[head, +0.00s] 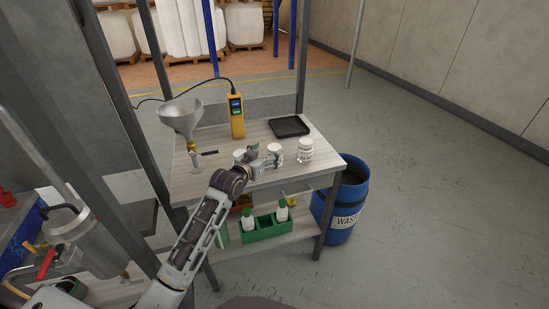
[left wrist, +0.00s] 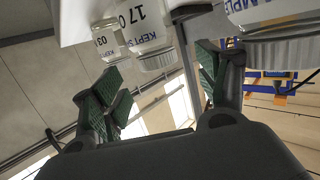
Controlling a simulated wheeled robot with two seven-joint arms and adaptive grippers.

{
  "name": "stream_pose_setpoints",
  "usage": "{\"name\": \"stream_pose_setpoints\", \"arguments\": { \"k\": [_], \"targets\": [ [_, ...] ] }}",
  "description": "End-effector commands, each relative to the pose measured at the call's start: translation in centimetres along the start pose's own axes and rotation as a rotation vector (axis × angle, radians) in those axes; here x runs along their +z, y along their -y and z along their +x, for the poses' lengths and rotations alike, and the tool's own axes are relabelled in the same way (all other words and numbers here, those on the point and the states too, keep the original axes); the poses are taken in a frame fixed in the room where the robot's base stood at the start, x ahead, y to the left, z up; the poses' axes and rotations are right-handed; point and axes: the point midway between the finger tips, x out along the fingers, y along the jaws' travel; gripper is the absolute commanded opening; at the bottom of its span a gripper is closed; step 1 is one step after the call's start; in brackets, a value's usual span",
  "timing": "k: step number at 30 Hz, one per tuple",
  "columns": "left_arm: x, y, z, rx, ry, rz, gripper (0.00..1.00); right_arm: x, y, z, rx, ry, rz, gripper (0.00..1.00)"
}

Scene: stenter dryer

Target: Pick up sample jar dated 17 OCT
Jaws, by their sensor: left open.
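The sample jar marked "17 O" (left wrist: 148,35) shows upside down in the left wrist view, a clear jar with a white label and pale lid. It lies in line with the gap between my left gripper's fingers (left wrist: 162,72), which are apart and hold nothing. By its order it appears to be the middle jar (head: 274,155) in the head view, where labels are too small to read. My left gripper (head: 264,160) is low over the table at that jar's near left side; contact cannot be told. My right gripper is out of view.
A jar marked "03" (left wrist: 106,40) is beyond, and another jar (left wrist: 282,45) is close on the right. On the table (head: 210,178) stand a metal funnel (head: 181,115), a yellow meter (head: 236,115) and a black tray (head: 289,126). A blue waste bin (head: 342,207) stands right.

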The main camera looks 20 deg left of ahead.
Motion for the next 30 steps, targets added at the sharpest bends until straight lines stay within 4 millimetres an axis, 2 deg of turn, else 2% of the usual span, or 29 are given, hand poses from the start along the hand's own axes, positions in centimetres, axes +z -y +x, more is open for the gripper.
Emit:
{"name": "stream_pose_setpoints", "arguments": {
  "k": [5, 20, 30],
  "targets": [
    [0.0, -0.1, 0.8, 0.001, 0.0, -0.001, 0.74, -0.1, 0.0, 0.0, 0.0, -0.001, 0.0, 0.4],
    [-0.1, -0.1, 1.2, 0.001, -0.001, -0.001, 0.74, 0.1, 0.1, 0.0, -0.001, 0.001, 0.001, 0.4],
    [-0.1, -0.3, 3.9, 0.001, 0.0, -0.001, 0.74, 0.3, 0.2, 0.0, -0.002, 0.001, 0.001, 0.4]
  ]
}}
